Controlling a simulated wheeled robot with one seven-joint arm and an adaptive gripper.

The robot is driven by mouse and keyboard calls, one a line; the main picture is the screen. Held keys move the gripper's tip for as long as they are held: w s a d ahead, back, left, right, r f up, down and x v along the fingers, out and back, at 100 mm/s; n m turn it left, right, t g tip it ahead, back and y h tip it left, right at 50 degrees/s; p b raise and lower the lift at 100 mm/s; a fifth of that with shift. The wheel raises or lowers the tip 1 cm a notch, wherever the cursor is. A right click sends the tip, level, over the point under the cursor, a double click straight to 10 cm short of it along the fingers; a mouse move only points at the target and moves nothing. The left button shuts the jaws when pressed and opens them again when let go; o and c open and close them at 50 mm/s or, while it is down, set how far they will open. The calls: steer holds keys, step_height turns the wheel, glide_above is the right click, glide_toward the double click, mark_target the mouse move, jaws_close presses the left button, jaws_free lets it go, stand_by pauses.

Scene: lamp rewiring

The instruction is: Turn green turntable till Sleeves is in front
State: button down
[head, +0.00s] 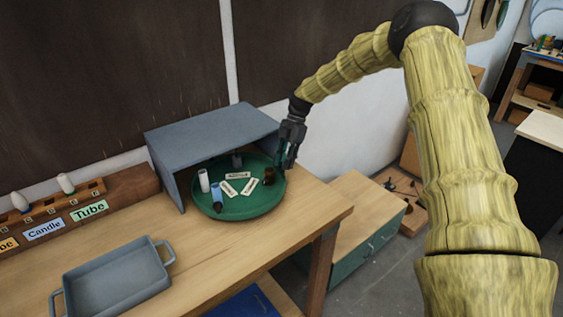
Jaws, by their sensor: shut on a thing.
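The green turntable (240,211) is a round, rimmed tray on the wooden table, its back part under a grey shelter (205,135). White label cards (250,186) lie near its middle; their words are too small to read, so I cannot tell which is Sleeves. A white cylinder (204,181) and a blue item (217,196) stand at its front left. A dark brown item (269,176) stands at its right, and a grey item (237,159) at the back. My gripper (287,162) points down at the turntable's right rim and is shut on it; the exact contact is hard to see.
A blue-grey tray (115,283) with handles lies at the front left of the table. A wooden rack (110,200) with Candle and Tube labels stands along the wall. The grey shelter walls stand close around the turntable's back. Bare tabletop (305,205) lies to the right.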

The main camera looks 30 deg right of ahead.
steer(key=c, duration=1.2)
jaws_free()
steer(key=v, duration=1.2)
steer(key=shift+c, duration=0.2)
